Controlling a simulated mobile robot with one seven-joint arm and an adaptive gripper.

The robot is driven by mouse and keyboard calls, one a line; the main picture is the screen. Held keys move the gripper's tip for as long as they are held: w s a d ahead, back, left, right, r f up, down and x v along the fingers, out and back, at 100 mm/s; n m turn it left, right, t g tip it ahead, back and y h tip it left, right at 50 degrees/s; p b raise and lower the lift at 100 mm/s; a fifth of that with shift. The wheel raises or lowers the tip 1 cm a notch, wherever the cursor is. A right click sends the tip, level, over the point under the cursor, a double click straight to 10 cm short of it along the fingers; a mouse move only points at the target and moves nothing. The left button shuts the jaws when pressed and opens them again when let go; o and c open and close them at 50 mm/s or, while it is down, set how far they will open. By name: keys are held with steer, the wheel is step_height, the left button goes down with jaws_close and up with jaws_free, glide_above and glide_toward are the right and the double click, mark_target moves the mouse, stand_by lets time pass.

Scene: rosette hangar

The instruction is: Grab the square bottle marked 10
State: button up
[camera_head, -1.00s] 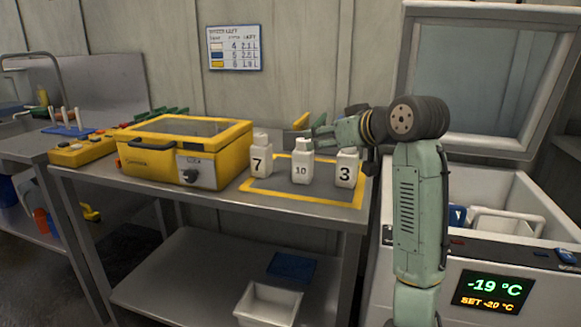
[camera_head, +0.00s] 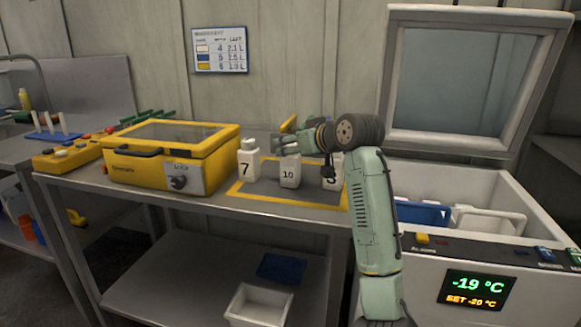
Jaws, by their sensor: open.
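The white square bottle marked 10 (camera_head: 288,174) stands upright on the grey mat with a yellow border (camera_head: 243,192). The bottle marked 7 (camera_head: 247,163) stands to its left. The bottle marked 3 (camera_head: 334,176) stands to its right, partly hidden behind my arm. My gripper (camera_head: 284,138) is at and just above the top of the bottle marked 10. It is open. The fingers are small here, and I cannot tell whether they touch the bottle's cap or are behind it.
A yellow case with a clear lid (camera_head: 172,153) stands left of the mat on the steel table (camera_head: 150,198). An open chest freezer (camera_head: 455,245) showing -19 °C is at the right, its lid (camera_head: 470,85) raised. A white bin (camera_head: 258,303) sits on the lower shelf.

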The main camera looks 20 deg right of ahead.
steer(key=shift+c, duration=0.5)
jaws_close()
